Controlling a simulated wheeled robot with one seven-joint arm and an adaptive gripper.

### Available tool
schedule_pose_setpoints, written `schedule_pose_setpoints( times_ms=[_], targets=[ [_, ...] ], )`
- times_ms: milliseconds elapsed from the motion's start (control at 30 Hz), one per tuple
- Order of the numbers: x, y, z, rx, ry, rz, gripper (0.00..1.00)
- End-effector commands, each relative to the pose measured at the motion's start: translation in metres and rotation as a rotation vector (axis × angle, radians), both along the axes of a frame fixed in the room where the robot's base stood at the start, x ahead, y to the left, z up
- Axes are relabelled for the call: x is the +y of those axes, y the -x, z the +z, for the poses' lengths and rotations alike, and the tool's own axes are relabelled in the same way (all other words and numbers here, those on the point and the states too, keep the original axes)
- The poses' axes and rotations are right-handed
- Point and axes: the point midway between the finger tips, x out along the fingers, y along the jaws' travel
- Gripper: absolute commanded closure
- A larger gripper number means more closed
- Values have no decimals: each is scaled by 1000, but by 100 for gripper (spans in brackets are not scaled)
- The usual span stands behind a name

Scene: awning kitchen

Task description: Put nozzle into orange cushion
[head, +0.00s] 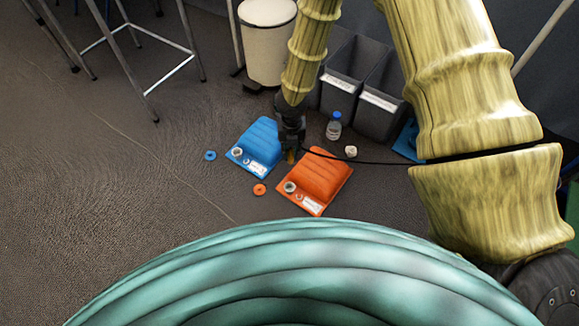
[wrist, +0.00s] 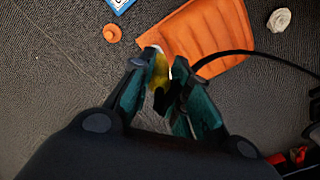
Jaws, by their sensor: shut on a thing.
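The orange cushion (head: 322,172) lies on the dark floor, just right of and nearer than my gripper (head: 290,148) in the head view. A round grey-white ring and a white label show at its near end. The cushion also fills the upper middle of the wrist view (wrist: 208,40). There my gripper (wrist: 157,72) is shut on a yellow piece with a pale tip, which looks like the nozzle (wrist: 160,72). The tip overlaps the cushion's edge in the picture; I cannot tell whether they touch. A black cable (wrist: 228,53) runs right from the gripper area.
A blue cushion (head: 258,142) lies left of my gripper. A bottle (head: 334,126) and grey bins (head: 377,103) stand behind.

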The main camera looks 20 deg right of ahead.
Motion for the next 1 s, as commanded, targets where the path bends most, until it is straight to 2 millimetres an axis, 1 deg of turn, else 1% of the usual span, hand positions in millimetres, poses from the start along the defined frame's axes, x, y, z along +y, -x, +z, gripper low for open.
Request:
schedule_pose_setpoints(
  times_ms=[33,100,200,400,600,867,1000],
  targets=[
    [3,8,-13,4,3,117,100],
    [6,12,-21,2,4,233,100],
    [9,18,-30,1,3,348,100],
    [12,26,-41,0,2,488,100],
    [14,31,-47,1,0,564,100],
    [15,32,-51,-1,-1,585,100],
    [14,32,-57,-1,-1,583,100]
  ],
)
